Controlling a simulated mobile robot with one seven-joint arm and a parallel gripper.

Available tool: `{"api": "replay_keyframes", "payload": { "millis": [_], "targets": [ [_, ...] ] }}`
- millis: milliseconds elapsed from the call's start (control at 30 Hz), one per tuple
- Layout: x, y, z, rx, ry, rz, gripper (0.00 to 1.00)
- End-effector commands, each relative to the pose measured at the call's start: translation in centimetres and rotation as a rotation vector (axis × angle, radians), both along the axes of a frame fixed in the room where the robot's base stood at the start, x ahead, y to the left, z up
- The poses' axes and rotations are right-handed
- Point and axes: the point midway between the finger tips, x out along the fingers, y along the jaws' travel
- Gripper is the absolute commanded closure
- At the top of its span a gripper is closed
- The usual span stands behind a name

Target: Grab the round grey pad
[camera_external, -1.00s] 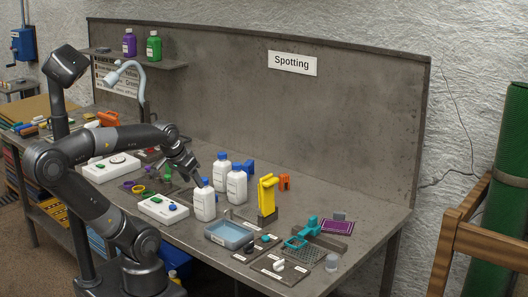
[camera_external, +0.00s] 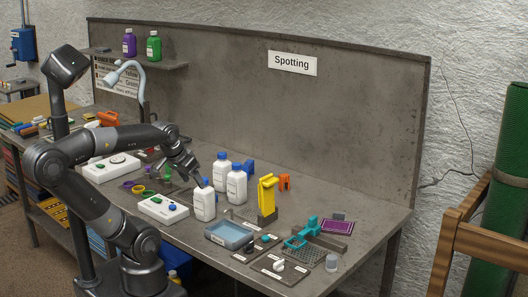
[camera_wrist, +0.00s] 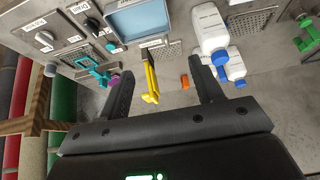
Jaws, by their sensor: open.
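A small round grey piece (camera_external: 331,262) stands at the front right of the bench, beside a perforated plate; it looks like the round grey pad, though it is small here. In the wrist view a round grey piece (camera_wrist: 51,70) shows at the left, well outside my fingers. My gripper (camera_external: 194,174) is above the bench, just behind and left of the nearest white bottle (camera_external: 204,205). In the wrist view my gripper (camera_wrist: 164,78) has its two fingers wide apart with nothing held between them; a yellow upright tool (camera_wrist: 150,80) appears beyond, in the gap.
More white bottles (camera_external: 236,185) stand close. The bench's far right corner is clear.

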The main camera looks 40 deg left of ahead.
Motion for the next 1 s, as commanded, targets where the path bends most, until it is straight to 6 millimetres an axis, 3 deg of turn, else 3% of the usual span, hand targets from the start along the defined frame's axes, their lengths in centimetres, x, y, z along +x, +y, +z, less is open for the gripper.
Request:
{"api": "replay_keyframes", "payload": {
  "millis": [267, 467, 733, 1000],
  "targets": [
    [0.6, -0.3, 0.3, 0.003, 0.009, -0.003, 0.40],
    [4.2, -3.0, 1.4, 0.019, 0.068, -0.025, 0.40],
    [10.7, -9.9, 1.8, 0.039, 0.163, -0.066, 0.40],
    [15.8, -18.9, -0.1, 0.047, 0.254, -0.110, 0.40]
  ]
}}
